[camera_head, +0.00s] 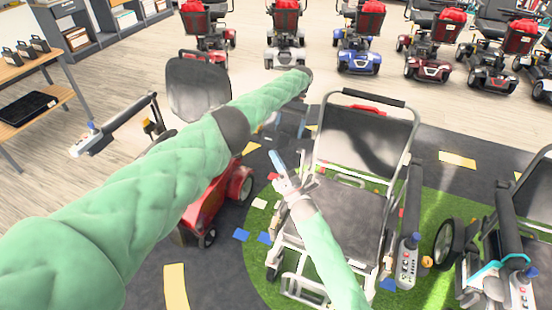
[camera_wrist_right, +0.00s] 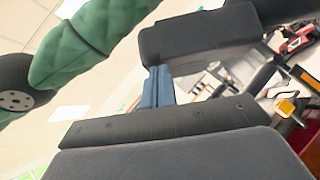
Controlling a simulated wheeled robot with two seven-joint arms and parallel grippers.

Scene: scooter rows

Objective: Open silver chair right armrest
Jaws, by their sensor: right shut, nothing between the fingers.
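The silver chair (camera_head: 365,140) stands right of centre in the head view, facing me, with a dark backrest and a grey seat. An armrest with a joystick box (camera_head: 407,255) runs along its picture-right side. On its picture-left side my right gripper (camera_head: 276,158) is near the seat edge, light blue and shut, with nothing in it; no armrest can be made out clearly there. The blue fingers (camera_wrist_right: 157,88) also show in the right wrist view. My left arm crosses the head view; its gripper (camera_head: 289,122), bluish, is partly hidden behind it.
A red scooter (camera_head: 208,195) stands left of the silver chair, and another chair (camera_head: 535,195) is close on the right. Several scooters line the back. A wooden table (camera_head: 40,62) is at far left. Small coloured blocks lie on the floor.

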